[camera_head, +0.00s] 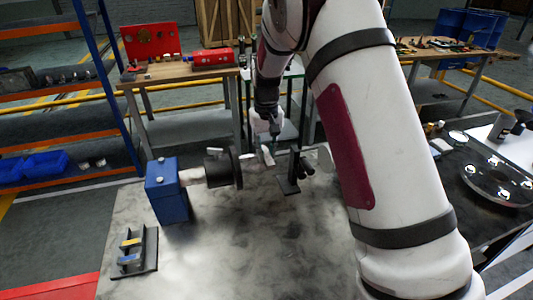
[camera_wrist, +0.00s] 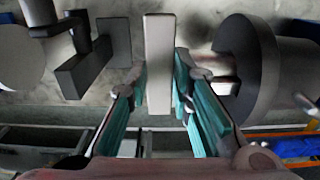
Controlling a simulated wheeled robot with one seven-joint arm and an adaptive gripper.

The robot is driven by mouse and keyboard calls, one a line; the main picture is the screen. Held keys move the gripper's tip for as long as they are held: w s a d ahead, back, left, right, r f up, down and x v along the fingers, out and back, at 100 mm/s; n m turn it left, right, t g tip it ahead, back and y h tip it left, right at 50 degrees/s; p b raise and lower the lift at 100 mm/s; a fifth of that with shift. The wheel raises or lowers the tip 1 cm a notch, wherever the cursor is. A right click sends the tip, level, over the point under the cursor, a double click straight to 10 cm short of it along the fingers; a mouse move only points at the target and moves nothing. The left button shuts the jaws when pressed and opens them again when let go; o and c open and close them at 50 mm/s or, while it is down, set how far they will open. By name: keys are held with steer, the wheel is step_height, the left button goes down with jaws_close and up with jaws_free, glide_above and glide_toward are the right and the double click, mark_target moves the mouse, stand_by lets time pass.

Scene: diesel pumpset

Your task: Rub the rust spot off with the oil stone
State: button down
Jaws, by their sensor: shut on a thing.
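A pale grey bar, which looks like the oil stone (camera_wrist: 159,60), stands out between the teal-padded fingers of my gripper (camera_wrist: 162,105) in the wrist view. My gripper is shut on it. In the head view my gripper (camera_head: 275,132) is over the far edge of the bench, and the pale stone (camera_head: 267,155) shows small below it. A dark round disc (camera_wrist: 247,70) with a short shaft stub (camera_wrist: 218,75) is just right of the fingers in the wrist view. The disc (camera_head: 234,167) sits beside the gripper in the head view. I cannot make out the rust spot.
A blue block (camera_head: 167,190) carries the shaft and disc. A dark bracket (camera_head: 290,172) stands right of the disc, also close left of the fingers (camera_wrist: 88,68). A dark holder (camera_head: 130,264) lies front left. The bench's front middle is clear.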

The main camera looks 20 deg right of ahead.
steer(key=shift+w+f+b, duration=0.1)
steer(key=shift+w+b, duration=0.35)
steer(key=shift+w, duration=0.25)
steer(key=shift+r, duration=0.2)
steer(key=shift+s+r+p, duration=0.1)
steer(key=shift+r+p, duration=0.3)
steer(key=shift+r, duration=3)
